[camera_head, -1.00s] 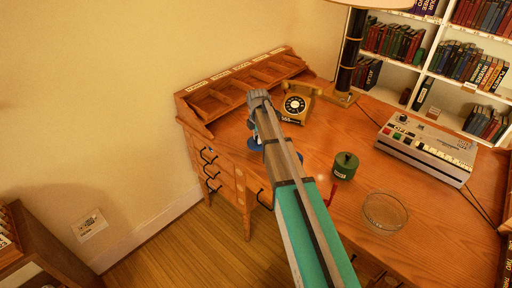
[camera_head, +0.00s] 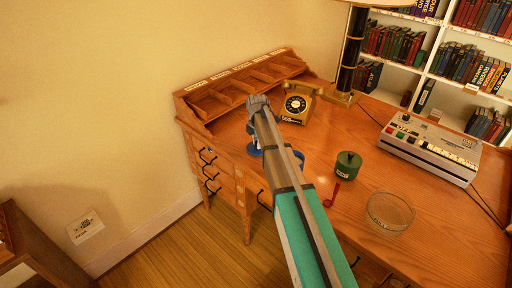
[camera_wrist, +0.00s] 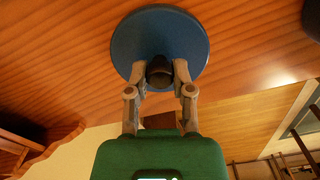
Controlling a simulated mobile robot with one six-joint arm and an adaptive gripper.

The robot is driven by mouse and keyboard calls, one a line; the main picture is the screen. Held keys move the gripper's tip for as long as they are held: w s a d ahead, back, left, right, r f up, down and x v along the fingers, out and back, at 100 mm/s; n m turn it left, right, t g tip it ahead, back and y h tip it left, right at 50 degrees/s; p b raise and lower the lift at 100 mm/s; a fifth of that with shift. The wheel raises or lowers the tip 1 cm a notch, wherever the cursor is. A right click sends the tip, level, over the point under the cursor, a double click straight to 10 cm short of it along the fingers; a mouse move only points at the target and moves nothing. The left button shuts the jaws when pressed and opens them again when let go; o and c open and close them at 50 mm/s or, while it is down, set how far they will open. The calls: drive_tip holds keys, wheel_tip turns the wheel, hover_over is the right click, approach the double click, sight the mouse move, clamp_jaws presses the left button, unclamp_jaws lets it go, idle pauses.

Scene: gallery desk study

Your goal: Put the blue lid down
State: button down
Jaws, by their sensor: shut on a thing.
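The blue lid (camera_wrist: 160,28) is a round disc with a dark knob, seen in the wrist view against the wood of the desk. My gripper (camera_wrist: 159,72) is shut on its knob. In the head view the lid (camera_head: 254,150) shows just left of my arm, low over the desk's left front part; most of my gripper is hidden there. I cannot tell whether the lid touches the desk. Another bit of blue (camera_head: 299,158) shows right of my arm; my arm hides the rest of it.
On the desk (camera_head: 440,235) stand a green canister (camera_head: 347,165), a red object (camera_head: 333,194), a glass dish (camera_head: 389,212), a yellow telephone (camera_head: 297,104), a grey machine (camera_head: 430,147) and a lamp (camera_head: 349,60). A pigeonhole rack (camera_head: 245,88) lines the back left. Bare wood lies between them.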

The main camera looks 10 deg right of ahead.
drive_tip(key=shift+f, duration=0.15)
drive_tip(key=shift+f, duration=0.1)
drive_tip(key=shift+c, duration=2.4)
unclamp_jaws()
drive_tip(key=shift+r, duration=0.2)
wheel_tip(320, 180, up, 12)
drive_tip(key=p, duration=1.2)
drive_tip(key=shift+s, duration=0.1)
